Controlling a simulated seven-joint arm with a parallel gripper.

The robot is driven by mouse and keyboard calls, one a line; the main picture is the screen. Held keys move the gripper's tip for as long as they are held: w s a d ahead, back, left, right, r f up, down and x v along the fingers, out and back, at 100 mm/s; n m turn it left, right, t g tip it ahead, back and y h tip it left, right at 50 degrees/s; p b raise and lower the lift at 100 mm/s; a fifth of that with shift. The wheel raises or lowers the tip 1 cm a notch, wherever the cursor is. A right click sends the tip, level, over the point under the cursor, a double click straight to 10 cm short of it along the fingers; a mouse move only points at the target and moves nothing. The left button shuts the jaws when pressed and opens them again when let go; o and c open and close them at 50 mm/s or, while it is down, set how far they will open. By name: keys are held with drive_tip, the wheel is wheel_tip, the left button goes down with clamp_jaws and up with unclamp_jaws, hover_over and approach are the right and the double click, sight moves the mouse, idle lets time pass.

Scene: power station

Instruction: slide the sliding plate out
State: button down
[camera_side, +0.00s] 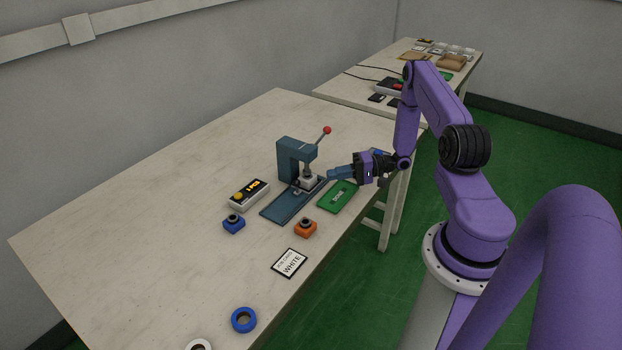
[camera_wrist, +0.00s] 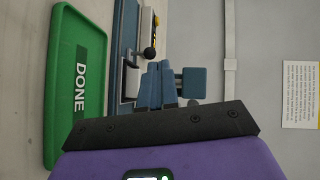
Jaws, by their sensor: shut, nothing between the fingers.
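The blue-grey press (camera_side: 297,160) stands on the table, with a lever ending in a red knob (camera_side: 327,130). Its flat sliding plate (camera_side: 289,206) lies at its base and extends toward the front left. A pale block (camera_side: 307,183) sits under the press head. My gripper (camera_side: 330,175) is shut and empty, just right of the press and above the table, its blue fingers pointing at the press. In the wrist view, the fingertips (camera_wrist: 160,66) are together in front of the press (camera_wrist: 192,82), and the plate (camera_wrist: 124,45) shows to their left. Contact cannot be told.
A green DONE tray (camera_side: 338,197) lies right of the plate, close below my gripper. A WHITE card (camera_side: 289,263) lies in front. The table's left side is clear.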

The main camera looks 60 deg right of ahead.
sight(311, 188)
drive_tip(key=d+f+t+h, duration=0.1)
drive_tip(key=s+d+m, duration=0.1)
drive_tip(key=d, duration=0.1)
drive_tip(key=shift+f+t+h, duration=0.4)
drive_tip(key=x, duration=1)
drive_tip(key=shift+a, duration=0.1)
drive_tip(key=a, duration=1.2)
drive_tip(key=shift+a, duration=0.1)
